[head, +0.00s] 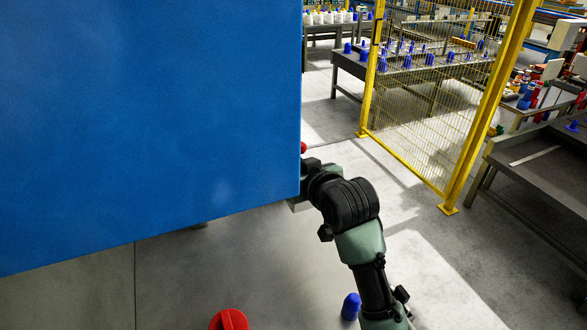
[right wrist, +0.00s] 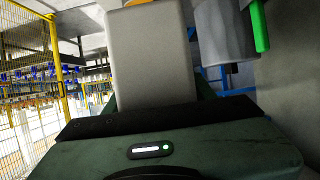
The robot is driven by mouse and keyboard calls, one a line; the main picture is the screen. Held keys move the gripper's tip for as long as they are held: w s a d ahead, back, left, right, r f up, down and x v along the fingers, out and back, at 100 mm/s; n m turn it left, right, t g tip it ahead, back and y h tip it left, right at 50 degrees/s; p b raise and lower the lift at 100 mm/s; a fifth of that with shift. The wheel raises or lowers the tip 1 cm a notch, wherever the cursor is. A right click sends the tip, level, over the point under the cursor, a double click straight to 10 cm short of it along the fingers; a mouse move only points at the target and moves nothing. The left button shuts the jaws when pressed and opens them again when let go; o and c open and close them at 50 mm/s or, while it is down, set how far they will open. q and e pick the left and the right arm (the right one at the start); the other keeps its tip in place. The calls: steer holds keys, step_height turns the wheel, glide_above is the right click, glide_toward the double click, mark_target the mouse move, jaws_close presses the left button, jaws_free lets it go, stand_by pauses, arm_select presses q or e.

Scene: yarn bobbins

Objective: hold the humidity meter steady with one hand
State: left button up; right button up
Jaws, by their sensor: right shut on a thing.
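A pale grey block-shaped thing (right wrist: 150,55) stands right in front of my right gripper (right wrist: 158,100) in the right wrist view. It looks like the humidity meter, though no display or marking shows. A bit of orange shows at its top edge. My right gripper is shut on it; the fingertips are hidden. In the head view my right arm (head: 350,215) reaches up from the bottom to the edge of a large blue panel, which hides the gripper's end and the thing it holds. My left gripper is in neither view.
The blue panel (head: 150,120) fills the head view's left half. A yellow mesh fence (head: 440,110) and grey tables stand beyond. A blue cone (head: 351,306) and a red thing (head: 229,320) are low in front. A grey cylinder (right wrist: 222,30) is beside the block.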

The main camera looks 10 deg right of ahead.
mark_target(294, 237)
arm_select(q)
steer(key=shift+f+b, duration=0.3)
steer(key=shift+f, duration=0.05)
arm_select(e)
steer(key=shift+f, duration=0.6)
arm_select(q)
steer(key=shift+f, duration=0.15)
arm_select(e)
steer(key=shift+f, duration=0.35)
